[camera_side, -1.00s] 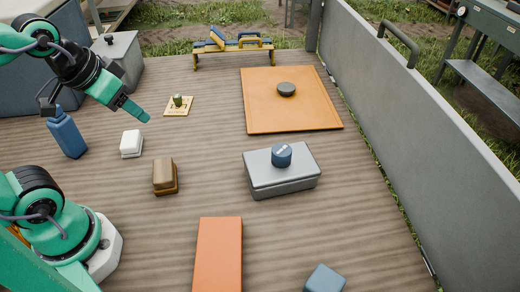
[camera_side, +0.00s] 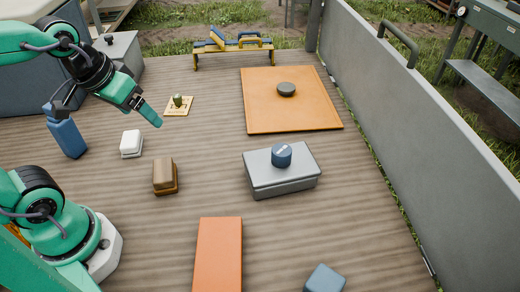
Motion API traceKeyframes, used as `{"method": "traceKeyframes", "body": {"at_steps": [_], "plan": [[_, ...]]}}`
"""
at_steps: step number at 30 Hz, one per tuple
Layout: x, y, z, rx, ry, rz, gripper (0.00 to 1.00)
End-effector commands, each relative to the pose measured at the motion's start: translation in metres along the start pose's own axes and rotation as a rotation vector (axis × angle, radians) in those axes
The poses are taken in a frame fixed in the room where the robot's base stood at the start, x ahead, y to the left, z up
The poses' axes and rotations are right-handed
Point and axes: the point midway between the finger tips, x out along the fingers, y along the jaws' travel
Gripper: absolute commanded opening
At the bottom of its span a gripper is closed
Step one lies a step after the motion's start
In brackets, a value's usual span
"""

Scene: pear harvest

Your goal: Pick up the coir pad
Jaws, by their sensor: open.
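The coir pad appears to be the brown block (camera_side: 164,174), which lies on the wooden deck left of centre, with a darker brown layer at its base. My gripper (camera_side: 152,116) is in the air, up from the brown block in the picture and beyond the white block. It points down and to the right, with nothing seen in it. The gap between its fingers is hard to make out from this side. The gripper and the brown block are clearly apart.
Near the gripper are a white block (camera_side: 131,144), a blue bottle (camera_side: 67,135) and a small yellow plate (camera_side: 187,108). A grey box (camera_side: 283,180) carries a blue round tin (camera_side: 281,155). An orange mat (camera_side: 270,115) lies behind, an orange block (camera_side: 218,255) in front. Deck around the brown block is clear.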

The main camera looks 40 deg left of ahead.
Motion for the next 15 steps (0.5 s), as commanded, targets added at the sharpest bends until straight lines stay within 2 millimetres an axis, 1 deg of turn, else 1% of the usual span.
{"method": "traceKeyframes", "body": {"at_steps": [1, 8, 15], "plan": [[0.008, -0.001, 0.000, -0.037, -0.026, -0.006, 0.80], [0.045, -0.009, 0.001, -0.252, -0.137, -0.044, 0.80], [0.085, -0.018, 0.008, -0.480, -0.246, -0.104, 0.80]]}}
